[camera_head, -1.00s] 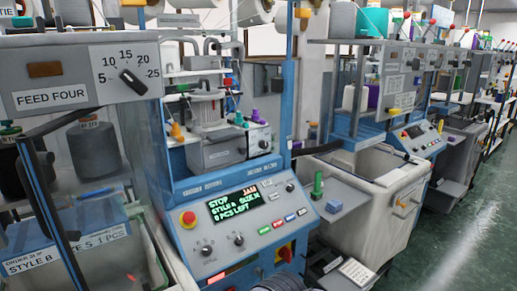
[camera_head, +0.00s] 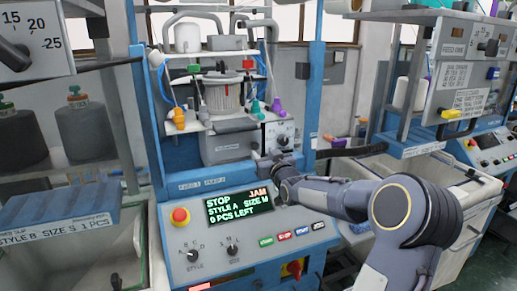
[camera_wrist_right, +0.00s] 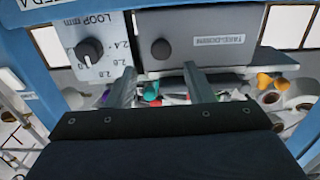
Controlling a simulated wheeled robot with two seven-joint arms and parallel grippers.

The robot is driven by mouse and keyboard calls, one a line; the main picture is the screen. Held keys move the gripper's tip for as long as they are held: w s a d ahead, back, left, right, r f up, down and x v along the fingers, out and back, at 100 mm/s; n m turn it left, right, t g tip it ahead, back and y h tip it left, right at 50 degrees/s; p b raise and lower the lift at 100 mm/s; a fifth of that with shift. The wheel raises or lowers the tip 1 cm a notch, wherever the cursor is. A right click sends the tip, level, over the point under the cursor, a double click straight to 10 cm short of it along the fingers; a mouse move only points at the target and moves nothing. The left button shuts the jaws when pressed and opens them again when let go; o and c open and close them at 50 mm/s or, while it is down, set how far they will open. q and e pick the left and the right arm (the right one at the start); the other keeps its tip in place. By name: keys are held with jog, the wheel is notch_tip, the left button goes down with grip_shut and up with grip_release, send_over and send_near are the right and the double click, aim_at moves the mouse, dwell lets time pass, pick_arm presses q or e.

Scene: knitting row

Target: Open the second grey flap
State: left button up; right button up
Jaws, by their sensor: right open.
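A grey flap (camera_head: 230,148) with a label sits low in the bay of the blue knitting machine, left of a white dial plate. In the right wrist view the flap (camera_wrist_right: 215,38) shows close up, upside down, with a dark round knob (camera_wrist_right: 160,48) and a "TAKE-DOWN" label. It looks shut. My right gripper (camera_head: 268,162) is just in front of the machine, at the flap's lower right. Its jaws (camera_wrist_right: 162,86) are open and empty, with the knob beyond the gap between the fingers. Contact cannot be told. My left gripper is out of view.
The LOOP dial (camera_wrist_right: 90,50) is right beside the flap. Coloured cones (camera_head: 178,118) stand on the white ledge above it. Below is the control panel with a screen (camera_head: 238,204) reading STOP and JAM, and a red button (camera_head: 180,216). A bin (camera_head: 455,180) stands to the right.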

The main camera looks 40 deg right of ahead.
aim_at(256, 146)
jog(key=p+x, duration=0.1)
jog(key=x, duration=0.4)
jog(key=shift+w+p, duration=0.25)
jog(key=shift+p, duration=0.05)
grip_shut()
